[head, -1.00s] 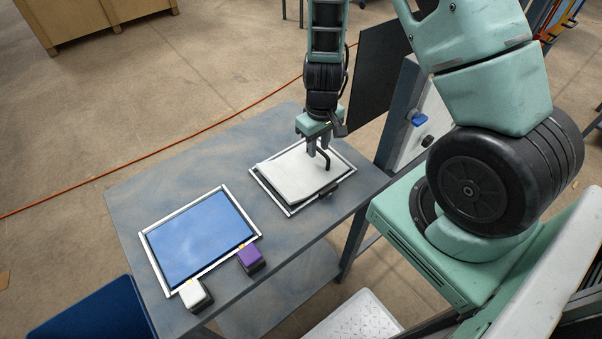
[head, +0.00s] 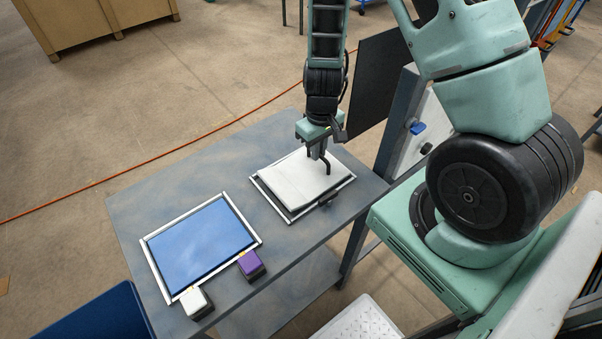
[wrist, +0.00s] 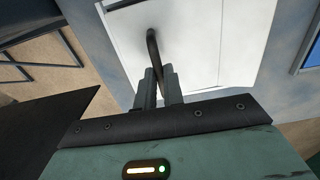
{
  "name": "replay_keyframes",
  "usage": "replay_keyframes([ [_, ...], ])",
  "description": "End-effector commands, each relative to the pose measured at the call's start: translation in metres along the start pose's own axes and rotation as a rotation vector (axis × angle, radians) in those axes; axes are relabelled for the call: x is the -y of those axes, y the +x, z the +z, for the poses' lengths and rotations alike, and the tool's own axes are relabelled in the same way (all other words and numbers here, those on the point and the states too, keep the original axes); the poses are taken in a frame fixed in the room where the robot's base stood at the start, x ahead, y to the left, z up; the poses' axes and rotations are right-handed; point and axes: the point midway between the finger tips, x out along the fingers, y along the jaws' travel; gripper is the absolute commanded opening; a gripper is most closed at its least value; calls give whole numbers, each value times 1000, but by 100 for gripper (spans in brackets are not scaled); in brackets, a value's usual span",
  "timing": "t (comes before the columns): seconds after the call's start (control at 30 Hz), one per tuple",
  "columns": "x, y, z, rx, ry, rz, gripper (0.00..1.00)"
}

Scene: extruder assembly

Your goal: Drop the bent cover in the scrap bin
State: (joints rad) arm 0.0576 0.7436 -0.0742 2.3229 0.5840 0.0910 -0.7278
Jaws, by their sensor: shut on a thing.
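The cover is a white plate (head: 297,182) with a black bent handle (head: 327,165). It sits at or slightly above a silver-edged frame (head: 266,199) on the grey table; I cannot tell whether they touch. My gripper (head: 320,154) points down over the cover, shut on its handle. In the wrist view the fingers (wrist: 158,88) close at one end of the dark handle (wrist: 153,50), with the white plate (wrist: 200,45) beyond. A dark blue container-like thing (head: 95,318) is partly cut off at the lower left; I cannot tell whether it is the scrap bin.
On the grey table (head: 150,203), a blue panel in a silver frame (head: 201,243) lies to the left. A white-topped block (head: 195,302) and a purple block (head: 251,264) stand near it. A black upright panel (head: 378,80) is behind my gripper. Open floor lies left of the table.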

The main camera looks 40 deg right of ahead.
Motion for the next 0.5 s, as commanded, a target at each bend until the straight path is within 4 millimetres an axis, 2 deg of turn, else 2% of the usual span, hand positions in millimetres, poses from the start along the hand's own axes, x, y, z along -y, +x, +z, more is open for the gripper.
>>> replay_keyframes([
  [0.03,0,-6,0,-1,0,0,0],
  [0.5,0,-33,0,0,-1,0,0],
])
